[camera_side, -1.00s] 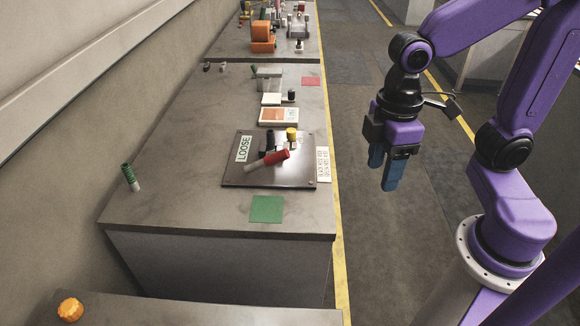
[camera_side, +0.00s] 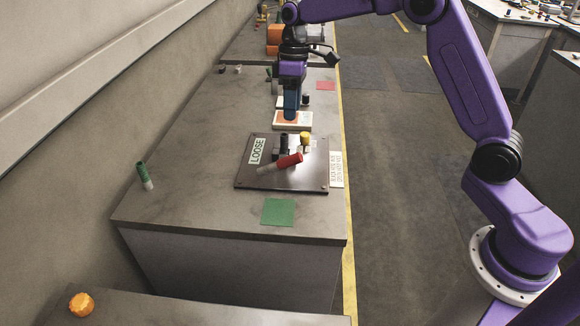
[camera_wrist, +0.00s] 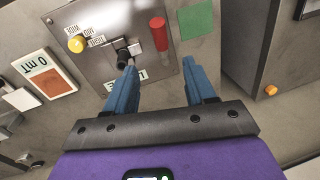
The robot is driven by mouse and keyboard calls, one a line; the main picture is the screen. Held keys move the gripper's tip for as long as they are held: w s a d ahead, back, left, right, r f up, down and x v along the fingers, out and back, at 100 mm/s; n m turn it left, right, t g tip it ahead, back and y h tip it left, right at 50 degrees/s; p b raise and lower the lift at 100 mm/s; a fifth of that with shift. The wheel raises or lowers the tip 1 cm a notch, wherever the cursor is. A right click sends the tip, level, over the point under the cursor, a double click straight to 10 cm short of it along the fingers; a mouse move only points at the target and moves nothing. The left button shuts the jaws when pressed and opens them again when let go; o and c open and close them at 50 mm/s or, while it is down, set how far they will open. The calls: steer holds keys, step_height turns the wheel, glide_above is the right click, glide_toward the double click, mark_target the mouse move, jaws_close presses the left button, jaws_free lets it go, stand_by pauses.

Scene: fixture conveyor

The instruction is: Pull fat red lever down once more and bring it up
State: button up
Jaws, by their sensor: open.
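My gripper (camera_side: 291,113) has blue fingers, points down and is above the bench behind the panel in the side view. In the wrist view my gripper (camera_wrist: 163,66) is open and empty, its left fingertip near the black lever (camera_wrist: 124,58). Nothing is held.
The panel also carries a black lever (camera_side: 284,143), a yellow knob (camera_side: 305,138) and a "LOOSE" label (camera_side: 257,151). A green square (camera_side: 279,212) lies in front. A green-topped cylinder (camera_side: 144,174) stands at left. The bench's left side is mostly clear.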

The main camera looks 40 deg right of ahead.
mark_target(280, 165)
steer(key=f, duration=0.5)
steer(key=s+a+f, duration=0.1)
steer(key=f, duration=0.5)
steer(key=a+f, duration=0.1)
steer(key=f, duration=0.5)
steer(key=shift+s+a, duration=0.15)
steer(key=shift+s, duration=0.25)
steer(key=shift+c, duration=0.4)
